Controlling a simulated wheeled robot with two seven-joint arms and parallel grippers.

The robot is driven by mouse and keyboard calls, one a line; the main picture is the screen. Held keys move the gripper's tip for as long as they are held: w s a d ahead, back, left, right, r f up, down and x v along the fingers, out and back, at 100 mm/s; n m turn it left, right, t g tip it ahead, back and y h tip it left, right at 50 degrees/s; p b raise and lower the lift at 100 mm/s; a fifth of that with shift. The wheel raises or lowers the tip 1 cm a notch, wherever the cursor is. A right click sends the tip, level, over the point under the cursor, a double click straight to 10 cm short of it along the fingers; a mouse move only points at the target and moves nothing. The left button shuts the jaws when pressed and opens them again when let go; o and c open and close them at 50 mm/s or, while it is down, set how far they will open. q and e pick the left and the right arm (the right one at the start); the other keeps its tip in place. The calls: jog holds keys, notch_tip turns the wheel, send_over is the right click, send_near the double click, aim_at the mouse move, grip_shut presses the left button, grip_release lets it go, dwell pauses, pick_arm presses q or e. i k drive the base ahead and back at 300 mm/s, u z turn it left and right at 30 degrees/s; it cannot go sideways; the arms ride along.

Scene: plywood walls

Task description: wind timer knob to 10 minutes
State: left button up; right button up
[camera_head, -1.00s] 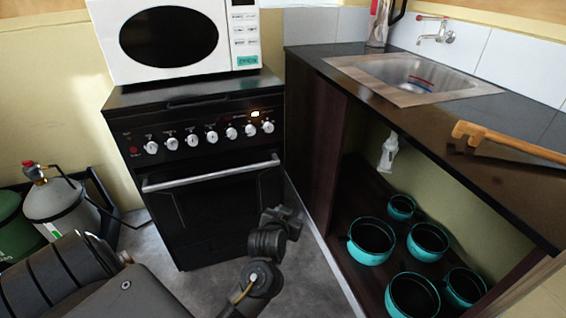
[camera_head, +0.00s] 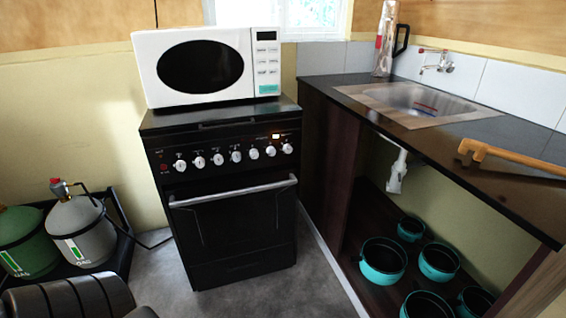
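The black stove (camera_head: 235,215) stands against the back wall, with a row of several white-and-silver knobs (camera_head: 236,156) along its front panel. I cannot tell which knob is the timer; the labels and pointer marks are too small to read. Neither gripper shows; only a dark ribbed part of my own arm (camera_head: 70,298) is at the bottom left, well short of the knobs.
A white microwave (camera_head: 208,68) sits on the stove. Gas bottles (camera_head: 78,232) stand at the left. A counter with a sink (camera_head: 408,98) and a wooden-handled tool (camera_head: 505,155) is at the right, above teal pots (camera_head: 383,262). Grey floor (camera_head: 300,295) lies before the stove.

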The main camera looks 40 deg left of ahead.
aim_at(287, 147)
jog(key=u, duration=0.05)
jog(key=k, duration=1)
jog(key=z, duration=0.55)
jog(key=i, duration=0.7)
jog(key=z, duration=0.5)
jog(key=i, duration=0.75)
jog(key=u, duration=0.9)
jog(key=i, duration=0.65)
jog(key=u, duration=0.7)
